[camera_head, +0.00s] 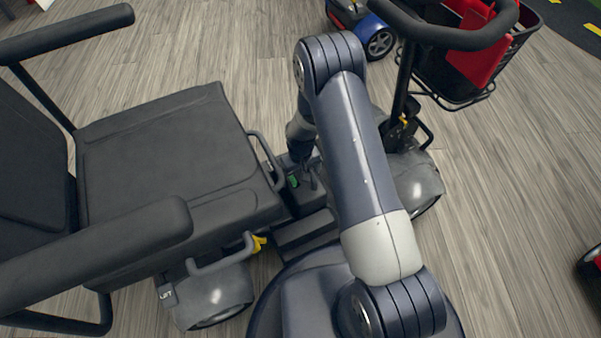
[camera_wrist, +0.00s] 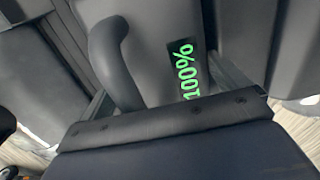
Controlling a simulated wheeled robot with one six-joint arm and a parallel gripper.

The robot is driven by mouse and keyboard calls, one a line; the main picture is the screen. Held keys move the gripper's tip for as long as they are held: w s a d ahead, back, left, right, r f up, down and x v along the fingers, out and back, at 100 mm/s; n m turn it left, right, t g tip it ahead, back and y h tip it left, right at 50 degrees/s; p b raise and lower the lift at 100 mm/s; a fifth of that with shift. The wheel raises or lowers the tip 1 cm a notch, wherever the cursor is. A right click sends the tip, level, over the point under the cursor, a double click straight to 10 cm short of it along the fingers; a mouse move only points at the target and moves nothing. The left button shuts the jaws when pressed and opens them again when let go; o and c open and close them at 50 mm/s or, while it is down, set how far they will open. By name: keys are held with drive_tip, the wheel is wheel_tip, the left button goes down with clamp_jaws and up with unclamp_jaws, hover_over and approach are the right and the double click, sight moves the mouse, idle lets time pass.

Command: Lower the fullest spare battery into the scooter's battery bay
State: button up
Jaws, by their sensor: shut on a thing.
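A dark grey battery (camera_wrist: 150,30) with a curved handle (camera_wrist: 110,50) and a green "100%" readout (camera_wrist: 186,72) fills the middle of the wrist view. In the head view, its small green readout (camera_head: 293,181) shows in front of the scooter's seat (camera_head: 165,145), low over the scooter's deck (camera_head: 305,233). My gripper (camera_head: 308,178) reaches down there and is shut on the battery; my arm hides part of it. The battery bay's opening is not clearly visible, and I cannot tell how deep the battery sits.
A grab rail (camera_head: 265,160) stands close to my gripper at the seat's front edge. The tiller with its handlebar (camera_head: 440,25) and black basket (camera_head: 480,70) rises at the upper right. Another scooter's blue and red front (camera_head: 355,20) stands behind.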

drive_tip(key=shift+w+f+b, duration=0.1)
drive_tip(key=shift+f+b, duration=0.65)
drive_tip(key=shift+f, duration=0.25)
drive_tip(key=shift+f+b, duration=0.45)
idle(0.8)
drive_tip(key=o, duration=1.6)
drive_tip(key=shift+o, duration=0.4)
drive_tip(key=shift+f, duration=0.1)
wheel_tip(320, 180, up, 11)
drive_tip(key=p, duration=0.4)
drive_tip(key=shift+f, duration=0.15)
